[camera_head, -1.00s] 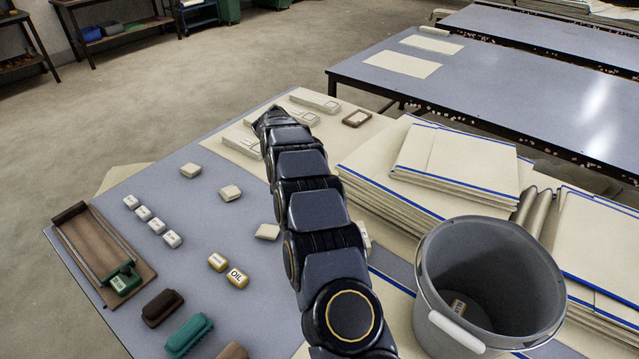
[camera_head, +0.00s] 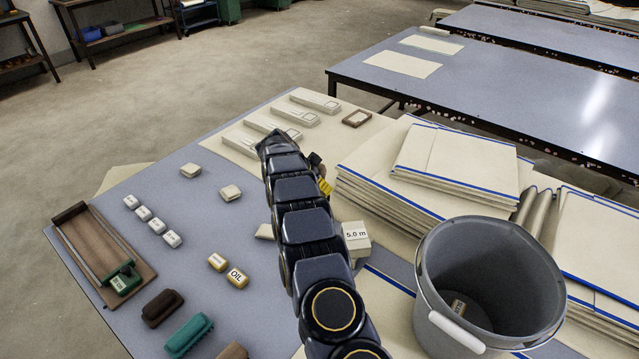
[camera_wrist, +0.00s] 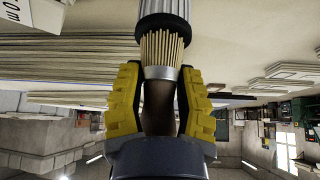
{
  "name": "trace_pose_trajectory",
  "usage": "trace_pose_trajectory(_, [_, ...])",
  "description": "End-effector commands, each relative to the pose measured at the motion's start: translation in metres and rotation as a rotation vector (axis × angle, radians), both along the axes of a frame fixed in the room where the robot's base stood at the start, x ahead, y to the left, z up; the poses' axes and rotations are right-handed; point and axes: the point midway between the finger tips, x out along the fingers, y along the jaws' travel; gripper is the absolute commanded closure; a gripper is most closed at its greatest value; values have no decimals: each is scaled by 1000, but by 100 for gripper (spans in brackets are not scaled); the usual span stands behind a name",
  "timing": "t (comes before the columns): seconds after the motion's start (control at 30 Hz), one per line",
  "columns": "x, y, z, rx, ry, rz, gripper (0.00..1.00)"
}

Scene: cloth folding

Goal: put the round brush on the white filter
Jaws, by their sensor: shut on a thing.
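In the wrist view, my gripper (camera_wrist: 160,105) has its yellow fingers shut on the brown handle of the round brush (camera_wrist: 158,110). The brush has a silver ferrule and pale bristles pointing toward the top of the picture. The white filter (camera_wrist: 163,8), a pleated cylinder with a black end ring, is just beyond the bristles. The bristle tips meet or overlap its ring; I cannot tell whether they touch. In the head view my gripper (camera_head: 325,187) shows only as a bit of yellow right of my arm. The filter cannot be made out there.
A box marked 5.0 m (camera_head: 356,237) stands right of my arm. Folded cloth stacks (camera_head: 455,160) and a grey bucket (camera_head: 485,300) are on the right. Small blocks, yellow oil pieces (camera_head: 237,277) and brushes (camera_head: 188,335) lie on the left part of the table (camera_head: 195,225).

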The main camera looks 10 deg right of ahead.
Motion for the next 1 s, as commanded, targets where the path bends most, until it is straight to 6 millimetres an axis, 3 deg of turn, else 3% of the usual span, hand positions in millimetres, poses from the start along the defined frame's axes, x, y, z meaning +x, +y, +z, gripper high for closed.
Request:
trace_pose_trajectory(0.03, [0, 0, -1, 0, 0, 0, 56])
trace_pose_trajectory(0.07, [0, 0, -1, 0, 0, 0, 43])
trace_pose_trajectory(0.47, [0, 1, 4, 1, -1, 1, 43])
trace_pose_trajectory(0.67, [-8, 14, 28, 2, -5, 3, 43])
trace_pose_trajectory(1.0, [-30, 44, 86, 1, -3, 2, 43])
